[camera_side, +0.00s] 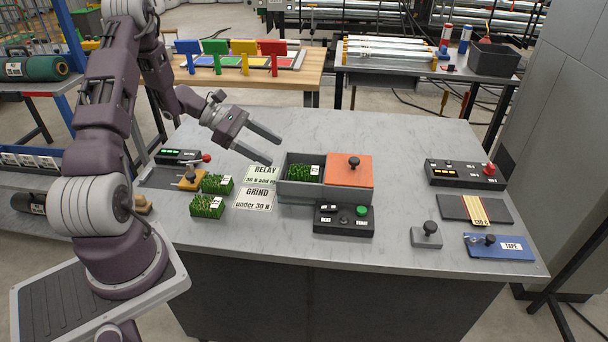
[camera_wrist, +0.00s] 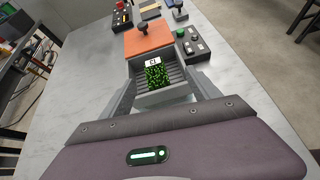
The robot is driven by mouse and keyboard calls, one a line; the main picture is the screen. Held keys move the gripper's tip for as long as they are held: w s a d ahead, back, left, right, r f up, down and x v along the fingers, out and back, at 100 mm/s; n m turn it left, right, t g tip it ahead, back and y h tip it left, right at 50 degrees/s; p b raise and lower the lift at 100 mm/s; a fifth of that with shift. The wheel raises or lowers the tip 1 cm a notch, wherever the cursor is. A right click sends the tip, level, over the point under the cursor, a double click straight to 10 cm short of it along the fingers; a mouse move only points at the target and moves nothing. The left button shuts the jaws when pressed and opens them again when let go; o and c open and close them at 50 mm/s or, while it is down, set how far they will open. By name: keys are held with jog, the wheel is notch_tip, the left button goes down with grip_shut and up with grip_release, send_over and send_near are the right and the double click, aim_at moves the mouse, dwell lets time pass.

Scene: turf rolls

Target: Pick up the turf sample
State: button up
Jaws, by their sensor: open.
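A green turf sample (camera_side: 302,173) with a white label lies in the open left part of a grey box (camera_side: 296,191). In the wrist view the same turf sample (camera_wrist: 156,77) lies on a ribbed floor, its label reading what looks like C1. An orange lid (camera_side: 348,173) with a black knob covers the box's right part. Two more turf samples, one behind (camera_side: 217,184) and one in front (camera_side: 207,207), stand on the table to the left. My gripper (camera_side: 276,149) is open and empty, above and just left of the box, its fingers pointing towards it.
Signs reading RELAY (camera_side: 263,174) and GRIND (camera_side: 256,198) lie left of the box. A black control box (camera_side: 343,220) with a green button stands close in front. A grey knobbed block (camera_side: 426,236) and a blue tape holder (camera_side: 499,247) stand right. The table behind the box is clear.

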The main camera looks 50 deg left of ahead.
aim_at(303, 169)
jog(key=shift+n+t, duration=0.3)
jog(key=shift+n, duration=0.3)
jog(key=x, duration=0.4)
jog(key=a+f+x, duration=0.1)
jog(key=x, duration=0.2)
jog(key=f+x, duration=0.1)
jog(key=x, duration=0.3)
jog(key=shift+w+a+f, duration=0.1)
jog(key=shift+w+f, duration=0.1)
jog(key=shift+w, duration=0.15)
jog(key=c, duration=1.5)
grip_shut()
jog(key=shift+r, duration=0.15)
